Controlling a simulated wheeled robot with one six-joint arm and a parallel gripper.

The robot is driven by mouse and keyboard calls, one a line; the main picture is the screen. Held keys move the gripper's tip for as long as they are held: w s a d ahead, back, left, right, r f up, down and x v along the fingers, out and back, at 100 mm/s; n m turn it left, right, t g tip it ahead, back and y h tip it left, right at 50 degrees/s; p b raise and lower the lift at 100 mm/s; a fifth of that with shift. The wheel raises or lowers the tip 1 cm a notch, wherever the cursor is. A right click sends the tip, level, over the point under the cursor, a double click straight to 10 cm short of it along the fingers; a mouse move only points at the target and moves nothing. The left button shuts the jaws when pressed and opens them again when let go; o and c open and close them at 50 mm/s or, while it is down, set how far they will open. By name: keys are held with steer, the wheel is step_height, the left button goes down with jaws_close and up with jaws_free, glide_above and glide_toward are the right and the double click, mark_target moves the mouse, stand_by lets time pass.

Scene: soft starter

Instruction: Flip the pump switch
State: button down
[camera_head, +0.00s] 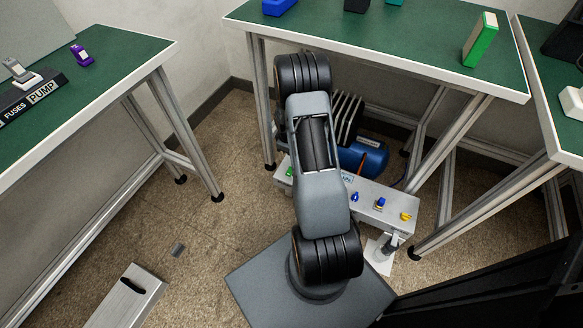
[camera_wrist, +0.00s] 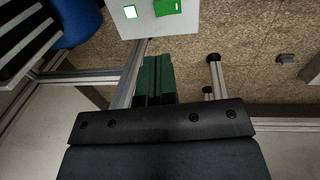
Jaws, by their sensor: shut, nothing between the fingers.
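A light grey panel (camera_head: 385,215) with small green, blue and yellow controls stands low beneath the back table. Which control is the pump switch is unclear. My gripper (camera_wrist: 154,80) shows as two dark green fingers, shut and empty, apart from the panel in the picture. In the head view my arm hides it.
A blue tank (camera_head: 362,157) lies behind the panel. A green-and-white block (camera_head: 481,40) stands on the back table (camera_head: 400,50). A purple item (camera_head: 81,55) is on the left table (camera_head: 120,62).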

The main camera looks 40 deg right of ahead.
steer(key=f+b, duration=0.2)
steer(key=f, duration=0.2)
steer(key=d+f+b, duration=0.1)
steer(key=f+b, duration=0.1)
steer(key=f, duration=0.3)
steer(key=f+b, duration=0.1)
steer(key=f, duration=0.4)
steer(key=shift+w+d+b, duration=0.25)
steer(key=shift+w+b, duration=0.1)
steer(key=shift+b, duration=0.05)
steer(key=shift+f, duration=0.3)
steer(key=shift+r, duration=0.15)
steer(key=shift+s+a, duration=0.1)
steer(key=shift+s+a+r, duration=0.15)
steer(key=shift+s+a, duration=0.1)
steer(key=shift+a, duration=0.35)
steer(key=shift+d, duration=0.1)
